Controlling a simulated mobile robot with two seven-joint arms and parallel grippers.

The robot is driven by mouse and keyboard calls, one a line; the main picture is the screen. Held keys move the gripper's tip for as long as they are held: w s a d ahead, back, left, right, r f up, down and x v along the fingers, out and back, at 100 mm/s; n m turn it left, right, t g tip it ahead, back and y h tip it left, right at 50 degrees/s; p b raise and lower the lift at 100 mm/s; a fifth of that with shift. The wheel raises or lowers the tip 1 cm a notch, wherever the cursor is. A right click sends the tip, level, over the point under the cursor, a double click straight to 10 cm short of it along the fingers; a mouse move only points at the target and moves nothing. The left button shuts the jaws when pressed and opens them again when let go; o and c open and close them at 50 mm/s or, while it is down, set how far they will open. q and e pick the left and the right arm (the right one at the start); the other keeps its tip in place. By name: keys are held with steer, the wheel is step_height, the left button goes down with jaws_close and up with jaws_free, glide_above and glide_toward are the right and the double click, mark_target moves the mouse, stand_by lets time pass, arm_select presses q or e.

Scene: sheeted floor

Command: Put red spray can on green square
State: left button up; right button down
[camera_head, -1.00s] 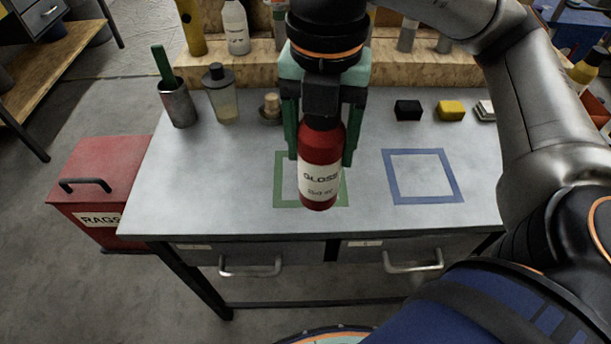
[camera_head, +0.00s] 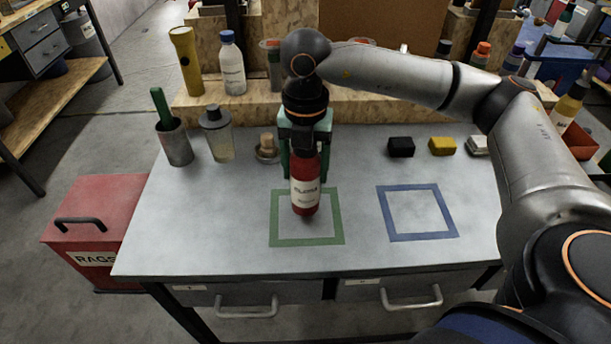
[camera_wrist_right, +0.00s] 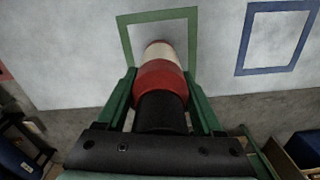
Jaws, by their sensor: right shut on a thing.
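The red spray can (camera_head: 305,198) with a pale label is upright in my right gripper (camera_head: 305,165). The green jaws are shut on its upper part, one on each side. In the head view its base overlaps the inside of the green square (camera_head: 340,226), toward the far side; I cannot tell whether it touches the table. In the right wrist view the can (camera_wrist_right: 158,75) lies between the jaws, with the green square outline (camera_wrist_right: 124,40) around its far end. My left gripper is not in view.
A blue square outline (camera_head: 451,214) lies to the right. Behind are a black block (camera_head: 401,147), a yellow block (camera_head: 442,146), a cup with a green-handled tool (camera_head: 176,144), and a lidded jar (camera_head: 217,137). The table front is clear. A red RAGS box (camera_head: 95,215) stands left.

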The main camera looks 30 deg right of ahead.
mark_target(305, 180)
steer(key=shift+f, duration=1.25)
steer(key=shift+f, duration=0.1)
steer(key=shift+f, duration=0.15)
steer(key=shift+c, duration=0.2)
jaws_free()
steer(key=shift+s, duration=0.1)
step_height(305, 180, up, 12)
steer(key=shift+r, duration=0.25)
